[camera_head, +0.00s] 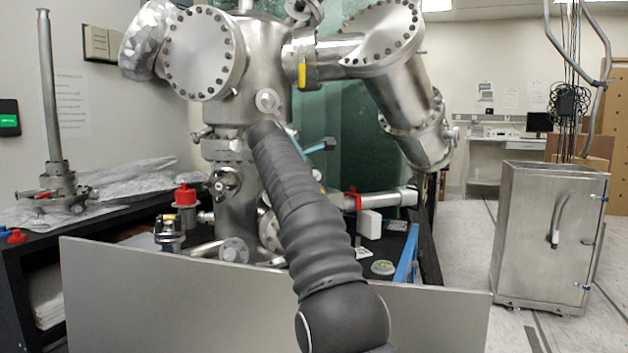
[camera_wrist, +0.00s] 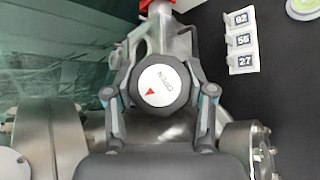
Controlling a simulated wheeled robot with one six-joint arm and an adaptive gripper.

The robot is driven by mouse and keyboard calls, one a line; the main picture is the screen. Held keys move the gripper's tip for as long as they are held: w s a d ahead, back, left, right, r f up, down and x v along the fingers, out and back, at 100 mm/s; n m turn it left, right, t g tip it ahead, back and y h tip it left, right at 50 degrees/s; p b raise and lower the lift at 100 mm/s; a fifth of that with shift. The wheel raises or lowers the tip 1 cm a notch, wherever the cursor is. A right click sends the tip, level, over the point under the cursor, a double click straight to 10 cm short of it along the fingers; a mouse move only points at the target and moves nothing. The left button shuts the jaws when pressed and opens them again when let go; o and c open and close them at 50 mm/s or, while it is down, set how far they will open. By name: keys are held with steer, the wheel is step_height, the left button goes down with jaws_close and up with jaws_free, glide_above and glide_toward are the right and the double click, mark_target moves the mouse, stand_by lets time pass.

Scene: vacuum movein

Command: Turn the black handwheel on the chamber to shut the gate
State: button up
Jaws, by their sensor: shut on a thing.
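The black handwheel (camera_wrist: 162,84) sits in the middle of the wrist view. The steel chamber (camera_head: 265,45) stands at the upper left of the head view, with bolted round flanges. In the head view my dark ribbed arm reaches up in front of the chamber. The handwheel and my fingers cannot be made out clearly there. The gate itself is not visible.
A grey panel (camera_head: 180,300) crosses the front of the bench. Number tags (camera_wrist: 241,40) and a round green-rimmed item lie on the black surface, upper right in the wrist view. A steel cabinet (camera_head: 545,240) stands at right. Steel flanges (camera_wrist: 45,140) flank my gripper closely.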

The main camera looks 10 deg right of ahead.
steer(key=shift+m+g, duration=0.3)
stand_by(0.5)
steer(key=o, duration=1.2)
steer(key=shift+d, duration=0.1)
steer(key=shift+n+t, duration=0.5)
steer(key=shift+n, duration=0.1)
steer(key=shift+n+t+y, duration=0.3)
steer(key=shift+n+t, duration=0.9)
steer(key=shift+n, duration=0.4)
steer(key=n+t+y, duration=0.1)
steer(key=n, duration=0.1)
steer(key=n+t+y, duration=0.1)
steer(key=n+t, duration=0.1)
steer(key=n, duration=0.1)
steer(key=shift+r+n+y, duration=0.1)
steer(key=shift+n+y, duration=0.2)
steer(key=n+t+y, duration=0.1)
steer(key=n, duration=0.1)
steer(key=n+t+y+b, duration=0.1)
steer(key=n+y, duration=0.1)
steer(key=n, duration=0.1)
steer(key=shift+w, duration=0.1)
steer(key=shift+a+n+y+b, duration=0.25)
steer(key=shift+n+y+b, duration=0.1)
steer(key=shift+n+y, duration=0.4)
